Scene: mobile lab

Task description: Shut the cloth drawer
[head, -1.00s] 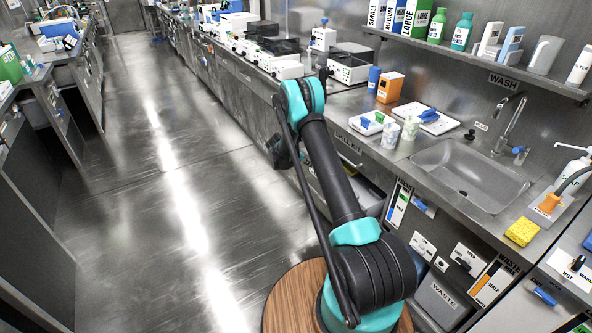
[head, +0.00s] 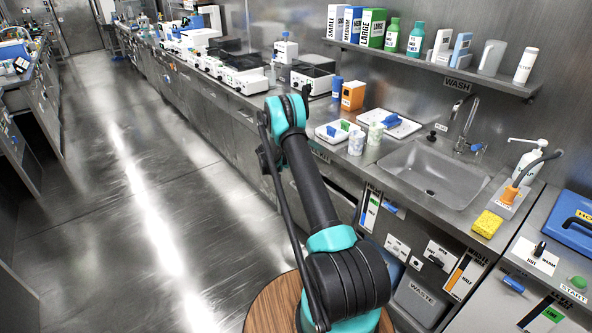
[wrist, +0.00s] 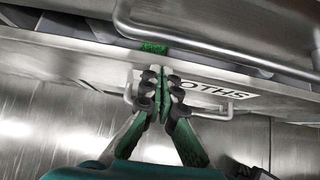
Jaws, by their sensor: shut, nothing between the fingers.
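Beyond the front's edge are a dark gap and a bit of green (wrist: 153,47), so the drawer looks partly open. In the head view my arm hides most of this area and my gripper.
A thick metal rail (wrist: 220,47) crosses above the drawer in the wrist view. In the head view, the counter carries a sink (head: 432,180), a yellow sponge (head: 487,224) and a white tray (head: 338,133). A waste drawer (head: 418,298) is lower right. The floor (head: 130,200) at left is clear.

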